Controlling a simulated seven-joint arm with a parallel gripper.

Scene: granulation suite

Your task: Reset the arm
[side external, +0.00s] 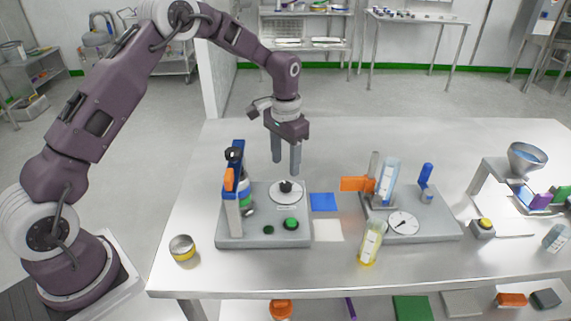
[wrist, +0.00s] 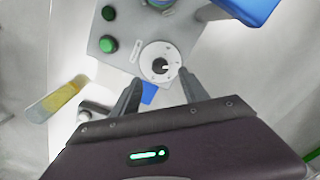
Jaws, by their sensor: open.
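My gripper (side external: 286,164) is open and empty, pointing down above the back of the left grey station (side external: 262,238). Its two fingers are apart, and I see only free space between them. Below the fingers is a white dial with a black knob (side external: 286,187), which the gripper does not appear to touch. In the wrist view my gripper (wrist: 160,88) shows at the lower middle, with the dial and knob (wrist: 160,64) just beyond the fingertips. My arm arches up from its base at the left and over to the station.
A blue-and-orange upright device (side external: 232,195) stands left of the dial. A green button (side external: 291,224) is in front. Right are a blue square (side external: 323,202), a yellow vial (side external: 370,243), a second station (side external: 435,228) and a funnel stand (side external: 527,157).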

